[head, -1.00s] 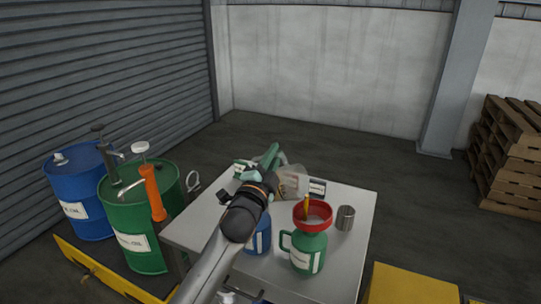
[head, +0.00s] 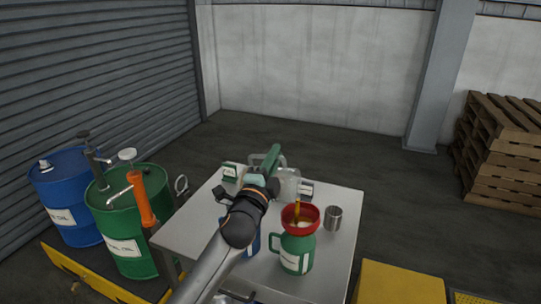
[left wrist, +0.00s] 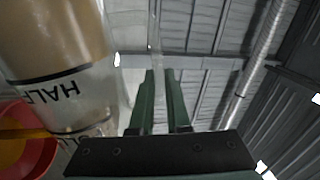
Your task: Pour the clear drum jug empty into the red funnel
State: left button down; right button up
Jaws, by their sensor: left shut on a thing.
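The clear drum jug (head: 289,184) is held tilted above the table, with HALF and FULL marks and amber liquid inside it in the left wrist view (left wrist: 60,45). My left gripper (head: 268,172) is shut on it; its two green fingers (left wrist: 160,100) are close together in the left wrist view. The red funnel (head: 313,214) sits in the top of a green jug (head: 292,255), just below the clear jug. It also shows at the left edge of the left wrist view (left wrist: 40,155). An amber stream (head: 297,209) runs down into the funnel. My right gripper is out of view.
A steel cup (head: 333,218) stands right of the funnel on the light table (head: 195,225). A blue container (head: 254,245) is partly behind my left arm. Small labelled cards (head: 229,171) stand at the back. Green (head: 128,232) and blue (head: 67,190) drums stand left of the table.

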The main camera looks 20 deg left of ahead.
pick_arm(q)
jog(key=shift+s+d+r+m+h+p, duration=0.15)
jog(key=shift+d+r+m+p, duration=0.15)
jog(key=shift+d+m, duration=0.3)
jog(key=shift+w+d+r+m+h+p, duration=0.1)
jog(key=shift+d+r+m+h+p, duration=0.15)
jog(key=shift+d+m+p, duration=0.3)
jog(key=shift+s+d+r+m+h+p, duration=0.1)
jog(key=shift+d+r+m+p, duration=0.15)
jog(key=shift+d+m, duration=0.35)
jog(key=shift+d+r+m, duration=0.2)
jog(key=shift+d+m, duration=0.35)
jog(key=shift+m, duration=0.2)
jog(key=shift+d+r+m+h, duration=0.15)
jog(key=shift+d+m+h, duration=0.25)
jog(key=shift+d+m, duration=0.2)
